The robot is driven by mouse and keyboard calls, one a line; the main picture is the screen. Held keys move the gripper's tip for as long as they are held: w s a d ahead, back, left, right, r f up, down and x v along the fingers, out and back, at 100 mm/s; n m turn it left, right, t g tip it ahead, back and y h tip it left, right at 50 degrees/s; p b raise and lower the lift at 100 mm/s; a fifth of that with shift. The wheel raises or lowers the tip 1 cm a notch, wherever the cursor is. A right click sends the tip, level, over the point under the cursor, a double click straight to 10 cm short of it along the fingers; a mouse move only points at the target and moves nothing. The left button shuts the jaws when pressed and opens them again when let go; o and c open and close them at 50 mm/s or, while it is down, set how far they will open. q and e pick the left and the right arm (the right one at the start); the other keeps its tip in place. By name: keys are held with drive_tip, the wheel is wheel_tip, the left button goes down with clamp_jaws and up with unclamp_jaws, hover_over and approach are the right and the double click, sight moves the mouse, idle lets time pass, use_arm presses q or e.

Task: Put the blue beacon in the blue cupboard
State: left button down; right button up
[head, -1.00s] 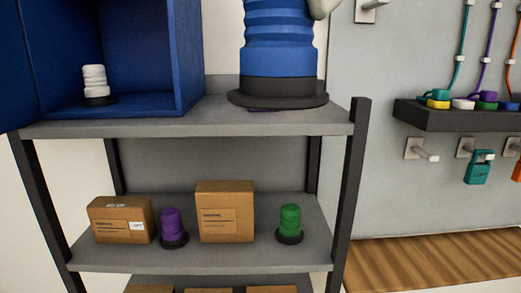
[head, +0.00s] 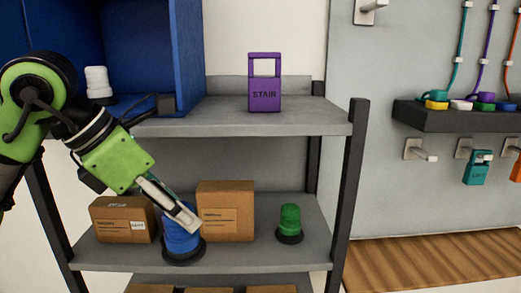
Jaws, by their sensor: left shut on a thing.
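The blue beacon (head: 178,243) has a black base and stands upright low in the head view, in front of the middle shelf. My left gripper (head: 188,218) reaches down from the left and is shut on it. I cannot tell whether its base touches the shelf. The blue cupboard (head: 188,60) stands open on the top shelf at the upper left, above the beacon and gripper. My right gripper is out of view.
The middle shelf holds two cardboard boxes (head: 122,220) (head: 225,212) and a green beacon (head: 290,220). A purple STAIR tag (head: 264,92) stands on the top shelf (head: 310,118) right of the cupboard. A dark ledge (head: 450,115) with coloured items is on the right wall.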

use_arm(q)
drive_tip(key=s+a+f+n+t+y, duration=0.1)
drive_tip(key=s+a+f+n, duration=0.3)
drive_tip(key=f, duration=0.6)
drive_tip(key=s+a+f+t+y, duration=0.1)
drive_tip(key=s+a+f, duration=0.1)
drive_tip(key=a+f, duration=0.55)
drive_tip(key=w+f+m+g+h, duration=0.1)
drive_tip(key=w+f+m+g, duration=0.3)
drive_tip(key=m, duration=0.6)
drive_tip(key=w+f+m+g+h, duration=0.1)
drive_tip(key=f+m+g, duration=0.1)
drive_tip(key=m+g, duration=0.55)
drive_tip(key=s+d+m+g+y, duration=0.1)
drive_tip(key=s+d+m+y, duration=0.3)
drive_tip(key=d+m, duration=0.55)
drive_tip(key=s+a+f+m+y, duration=0.1)
drive_tip(key=s+a+f+m, duration=0.2)
drive_tip(key=s, duration=0.3)
wheel_tip(320, 180, down, 11)
drive_tip(key=b, duration=1.1)
drive_tip(key=shift+a, duration=0.35)
